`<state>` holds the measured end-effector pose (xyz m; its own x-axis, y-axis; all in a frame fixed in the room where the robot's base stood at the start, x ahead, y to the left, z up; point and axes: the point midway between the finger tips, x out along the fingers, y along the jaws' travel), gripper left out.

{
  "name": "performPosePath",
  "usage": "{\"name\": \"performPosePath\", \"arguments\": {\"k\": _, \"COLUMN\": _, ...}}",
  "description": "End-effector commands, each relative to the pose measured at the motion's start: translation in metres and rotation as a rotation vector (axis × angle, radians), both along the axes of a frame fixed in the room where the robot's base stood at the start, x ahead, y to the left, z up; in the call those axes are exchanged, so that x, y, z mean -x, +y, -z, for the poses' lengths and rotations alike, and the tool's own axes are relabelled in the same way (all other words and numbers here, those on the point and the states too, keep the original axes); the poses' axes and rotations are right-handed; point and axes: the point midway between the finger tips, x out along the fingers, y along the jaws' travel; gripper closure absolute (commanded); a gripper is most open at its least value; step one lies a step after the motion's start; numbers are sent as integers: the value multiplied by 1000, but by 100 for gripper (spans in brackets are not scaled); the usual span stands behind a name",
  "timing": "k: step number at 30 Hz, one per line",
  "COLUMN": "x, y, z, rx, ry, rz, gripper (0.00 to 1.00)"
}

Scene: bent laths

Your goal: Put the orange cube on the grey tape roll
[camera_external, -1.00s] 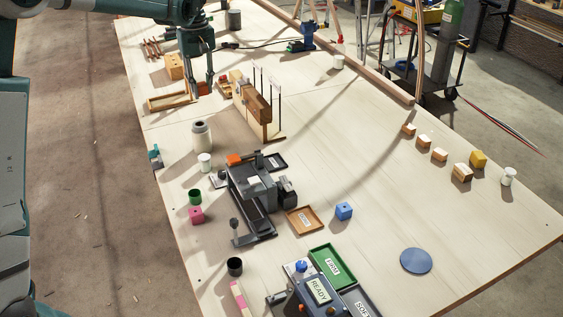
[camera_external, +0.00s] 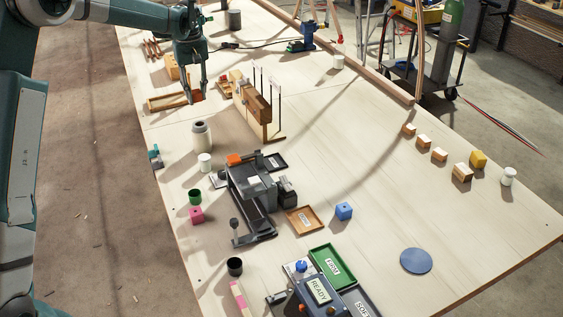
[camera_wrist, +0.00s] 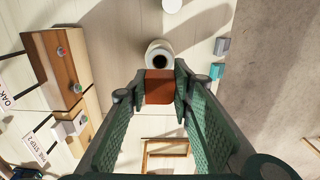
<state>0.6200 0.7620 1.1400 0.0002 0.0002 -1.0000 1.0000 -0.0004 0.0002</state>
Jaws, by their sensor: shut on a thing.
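The orange cube (camera_wrist: 159,87) is between the fingertips of my gripper (camera_wrist: 160,92) in the wrist view, with a finger on each side. In the external view my gripper (camera_external: 196,97) holds the cube (camera_external: 198,95) beside the small wooden tray at the upper left. A pale grey, upright cylinder with a dark hole in its top (camera_wrist: 159,55) shows just beyond the cube in the wrist view. It stands nearer the camera in the external view (camera_external: 201,137), apart from the cube. It may be the grey tape roll; I cannot be sure.
A wooden block stand with thin upright rods (camera_external: 256,105) stands close to the right of my gripper. The wooden tray (camera_external: 168,102) lies to its left. A white cylinder (camera_external: 205,162) and a dark machine (camera_external: 252,185) stand nearer the camera. The right half of the table is mostly clear.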

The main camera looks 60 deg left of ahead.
Motion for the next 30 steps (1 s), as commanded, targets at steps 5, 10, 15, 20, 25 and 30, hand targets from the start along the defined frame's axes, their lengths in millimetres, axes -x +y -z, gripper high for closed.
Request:
{"name": "performPosePath", "arguments": {"k": 5, "x": 0, "y": 0, "z": 0, "rx": 0, "ry": 0, "rz": 0, "gripper": 88}}
{"name": "performPosePath", "arguments": {"k": 10, "x": 0, "y": 0, "z": 2, "rx": 0, "ry": 0, "rz": 0, "gripper": 88}}
{"name": "performPosePath", "arguments": {"k": 15, "x": 0, "y": 0, "z": 15, "rx": 0, "ry": 0, "rz": 0, "gripper": 88}}
{"name": "performPosePath", "arguments": {"k": 20, "x": 0, "y": 0, "z": 38, "rx": 0, "ry": 0, "rz": 0, "gripper": 88}}
{"name": "performPosePath", "arguments": {"k": 25, "x": 0, "y": 0, "z": 57, "rx": 0, "ry": 0, "rz": 0, "gripper": 88}}
{"name": "performPosePath", "arguments": {"k": 30, "x": 0, "y": 0, "z": 63, "rx": 0, "ry": 0, "rz": 0, "gripper": 88}}
